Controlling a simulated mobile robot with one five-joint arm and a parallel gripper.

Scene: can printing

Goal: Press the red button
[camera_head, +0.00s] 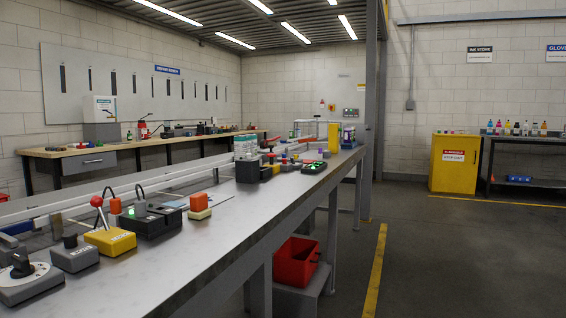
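Several control boxes stand on the long metal bench (175,266). A small box (200,212) with an orange-red top (198,201) stands near the bench's front edge; I cannot tell if that top is the red button. A yellow box (110,240) has a lever with a red ball (97,201). Small red parts (271,157) show farther along the bench, too small to make out. My gripper is not in view.
A black box (150,220) with a green light and grey boxes (74,255) stand at the bench's near left. A red bin (297,262) sits low under the bench. A yellow cabinet (454,163) stands at the back right. The floor (465,255) on the right is clear.

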